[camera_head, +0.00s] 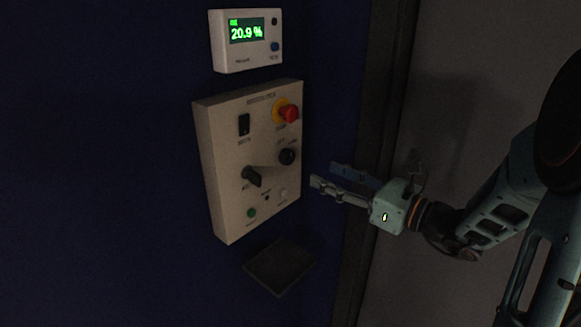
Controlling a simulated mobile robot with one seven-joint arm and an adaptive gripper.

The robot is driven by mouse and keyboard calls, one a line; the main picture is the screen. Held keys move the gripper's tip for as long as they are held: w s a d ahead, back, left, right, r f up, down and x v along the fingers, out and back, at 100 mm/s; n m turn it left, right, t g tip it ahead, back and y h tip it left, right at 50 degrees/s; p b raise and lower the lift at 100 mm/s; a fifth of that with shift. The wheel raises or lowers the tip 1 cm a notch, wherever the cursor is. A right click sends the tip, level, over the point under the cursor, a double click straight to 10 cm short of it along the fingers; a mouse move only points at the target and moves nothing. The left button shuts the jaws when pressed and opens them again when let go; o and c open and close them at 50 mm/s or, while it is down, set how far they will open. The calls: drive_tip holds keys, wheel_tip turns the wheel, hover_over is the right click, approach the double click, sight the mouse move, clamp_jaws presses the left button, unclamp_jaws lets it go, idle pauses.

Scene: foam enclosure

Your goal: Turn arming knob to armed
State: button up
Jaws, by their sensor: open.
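A beige control panel (228,165) is fixed to the dark blue wall. It carries a black knob (251,176) at its lower left and another black round knob (288,157) at its right. The labels are too small and dim to read, so I cannot tell which one is the arming knob or how it is set. My gripper (326,176) is open and empty, to the right of the panel. Its fingers point left toward the panel, apart from both knobs in the picture.
The panel also has a red button (290,114) on a yellow base, a black rocker switch (244,125) and a green button (251,213). A white display unit (246,61) reading 20.9 % hangs above. A dark shelf (280,266) juts out below.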

sight(291, 159)
drive_tip(key=x, duration=1)
drive_tip(key=shift+w+a, duration=0.15)
drive_tip(key=shift+w, duration=0.05)
drive_tip(key=c, duration=1.2)
drive_tip(key=shift+o, duration=0.2)
